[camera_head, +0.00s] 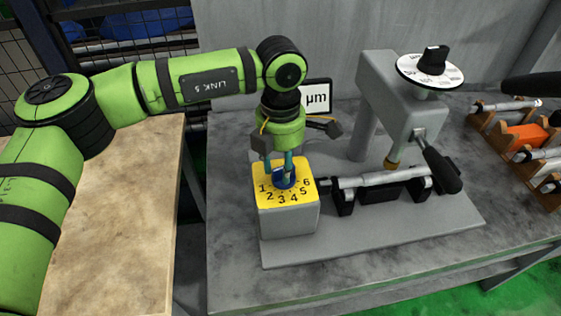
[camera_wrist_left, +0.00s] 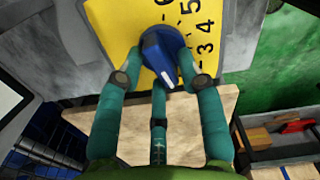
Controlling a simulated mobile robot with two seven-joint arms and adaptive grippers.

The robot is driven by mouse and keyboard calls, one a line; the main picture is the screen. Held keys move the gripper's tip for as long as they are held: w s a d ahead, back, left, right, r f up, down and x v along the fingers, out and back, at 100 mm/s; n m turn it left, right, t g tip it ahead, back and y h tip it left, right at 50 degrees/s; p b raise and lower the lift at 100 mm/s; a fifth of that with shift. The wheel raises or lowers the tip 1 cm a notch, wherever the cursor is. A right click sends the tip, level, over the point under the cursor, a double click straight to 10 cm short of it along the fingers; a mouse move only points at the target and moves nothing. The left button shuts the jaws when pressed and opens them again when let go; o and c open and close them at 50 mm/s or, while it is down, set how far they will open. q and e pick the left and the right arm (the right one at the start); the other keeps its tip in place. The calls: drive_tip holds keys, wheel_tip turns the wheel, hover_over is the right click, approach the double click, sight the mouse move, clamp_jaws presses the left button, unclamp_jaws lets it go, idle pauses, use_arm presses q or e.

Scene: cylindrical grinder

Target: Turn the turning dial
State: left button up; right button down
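The turning dial is a blue knob (camera_head: 284,178) on the yellow numbered face (camera_head: 271,199) of a grey box. The face carries the numbers 1 to 6. My left gripper (camera_head: 282,172) reaches down onto the knob from above. In the left wrist view its teal fingers (camera_wrist_left: 161,62) lie close against the knob on both sides, with a third finger below it. They appear shut on it. My right gripper is not in view.
A measuring stand (camera_head: 385,95) with a white disc and black knob (camera_head: 431,62) stands to the right. A metal shaft (camera_head: 385,178) rests on black supports beside the box. A wooden rack (camera_head: 515,135) holds parts at far right. A "µm" display (camera_head: 317,97) stands behind the gripper.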

use_arm(q)
clamp_jaws()
drive_tip(key=n+b, duration=0.2)
drive_tip(key=b, duration=0.1)
drive_tip(key=shift+f+n, duration=0.2)
drive_tip(key=shift+n, duration=0.1)
drive_tip(key=shift+s+r+n+b, duration=0.1)
drive_tip(key=shift+s+n+b, duration=0.05)
drive_tip(key=shift+n+b, duration=1.4)
drive_tip(key=shift+n, duration=0.05)
drive_tip(key=shift+r, duration=0.1)
drive_tip(key=o, duration=0.7)
unclamp_jaws()
drive_tip(key=shift+c, duration=0.2)
